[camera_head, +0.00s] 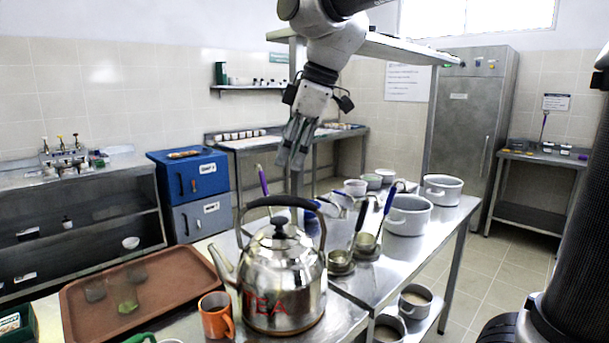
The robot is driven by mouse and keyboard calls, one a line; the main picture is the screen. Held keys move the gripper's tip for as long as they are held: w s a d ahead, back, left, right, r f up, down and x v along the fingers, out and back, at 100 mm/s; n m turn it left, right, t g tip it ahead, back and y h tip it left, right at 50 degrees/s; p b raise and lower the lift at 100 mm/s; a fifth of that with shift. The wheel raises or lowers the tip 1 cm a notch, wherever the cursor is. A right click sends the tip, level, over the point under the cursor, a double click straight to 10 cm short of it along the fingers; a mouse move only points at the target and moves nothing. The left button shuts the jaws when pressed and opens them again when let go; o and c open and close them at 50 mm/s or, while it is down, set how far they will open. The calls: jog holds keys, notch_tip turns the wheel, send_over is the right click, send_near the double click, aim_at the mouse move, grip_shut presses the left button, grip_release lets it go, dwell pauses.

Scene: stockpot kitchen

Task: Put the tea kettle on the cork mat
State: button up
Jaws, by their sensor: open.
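The tea kettle (283,285) is shiny metal with a dark arched handle, a spout to the left and red "TEA" lettering. It stands upright on the near part of the steel table. My gripper (292,160) hangs above and beyond the kettle, fingers pointing down. It is open, with nothing seen between its fingers, and apart from the kettle. I cannot make out a cork mat in this view.
An orange mug (215,318) stands close to the kettle's left. A brown tray (85,310) with glasses lies further left. Ladles (366,243) and grey pots (408,216) crowd the table to the right. A shelf (375,47) hangs above.

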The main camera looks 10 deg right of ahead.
jog(key=s+d+f+m+t+h, duration=0.1)
jog(key=s+d+f+m, duration=0.2)
jog(key=d, duration=0.5)
jog(key=s+d+f+m+h, duration=0.1)
jog(key=s+d+m, duration=0.25)
jog(key=d, duration=0.45)
jog(key=s+d+f+m+h, duration=0.1)
jog(key=s+d+f+m, duration=0.7)
jog(key=s+d, duration=0.3)
jog(key=shift+s+d+f+m+t+h, duration=0.15)
jog(key=shift+s+f+m+t+h, duration=0.2)
jog(key=shift+m, duration=0.5)
jog(key=shift+r, duration=0.1)
